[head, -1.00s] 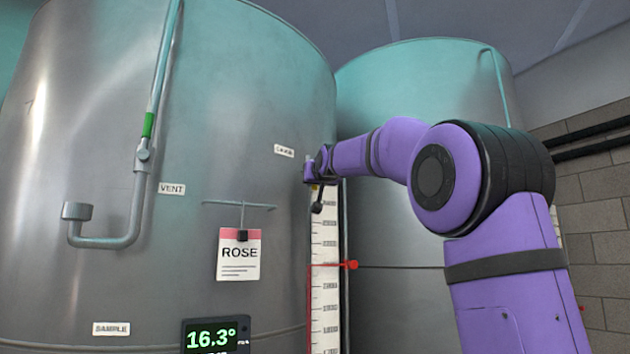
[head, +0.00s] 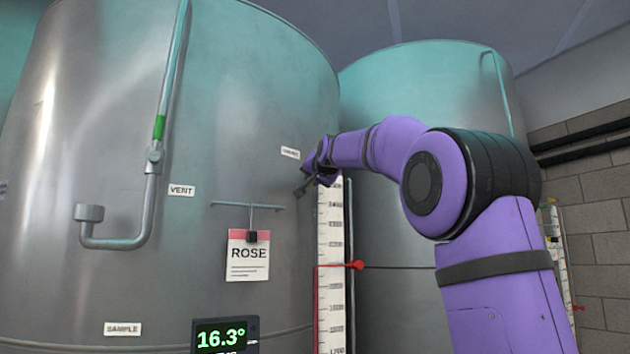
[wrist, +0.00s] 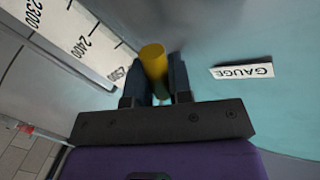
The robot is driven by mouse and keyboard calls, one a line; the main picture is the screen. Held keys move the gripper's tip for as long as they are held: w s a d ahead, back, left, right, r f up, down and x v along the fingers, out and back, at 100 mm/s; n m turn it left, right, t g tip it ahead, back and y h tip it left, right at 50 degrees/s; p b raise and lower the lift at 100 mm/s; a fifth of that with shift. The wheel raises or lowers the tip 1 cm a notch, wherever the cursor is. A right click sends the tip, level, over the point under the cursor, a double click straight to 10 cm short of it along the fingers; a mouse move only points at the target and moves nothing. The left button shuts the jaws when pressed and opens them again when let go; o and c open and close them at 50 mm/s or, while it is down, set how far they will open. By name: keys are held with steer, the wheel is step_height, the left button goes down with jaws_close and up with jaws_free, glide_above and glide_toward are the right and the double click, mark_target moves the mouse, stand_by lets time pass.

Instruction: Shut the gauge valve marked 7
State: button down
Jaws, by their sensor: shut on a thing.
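The gauge valve's yellow handle (wrist: 153,60) shows in the wrist view between the two dark fingers of my gripper (wrist: 162,66), which is shut on it. The white GAUGE label (wrist: 242,71) is on the tank wall to the right of it. In the head view my gripper (head: 312,182) is at the top of the level scale (head: 330,245), just below the GAUGE label (head: 290,153). My gripper hides the valve there. No 7 can be read in either view.
The steel tank (head: 60,150) carries a vent pipe (head: 150,205), a ROSE card (head: 248,258) on a bar, and a 16.3° display (head: 222,336). A red pointer (head: 355,265) sticks out beside the scale. A second tank (head: 400,90) stands behind my arm.

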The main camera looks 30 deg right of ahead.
steer(key=m, duration=0.1)
steer(key=a+r+m+y, duration=0.1)
steer(key=m, duration=0.1)
steer(key=a+m, duration=0.1)
steer(key=shift+w+r+m, duration=0.15)
steer(key=shift+r+m, duration=0.25)
steer(key=m, duration=0.1)
steer(key=r+m+y, duration=0.1)
steer(key=shift+a+r+m, duration=0.2)
steer(key=shift+m, duration=0.2)
steer(key=shift+a+r+m+y, duration=0.1)
steer(key=shift+r+m+y, duration=0.45)
steer(key=shift+m, duration=0.65)
steer(key=shift+r, duration=0.15)
steer(key=c, duration=1.1)
jaws_free()
steer(key=shift+o, duration=0.2)
steer(key=v, duration=1)
steer(key=shift+s+r, duration=0.2)
steer(key=shift+s, duration=0.15)
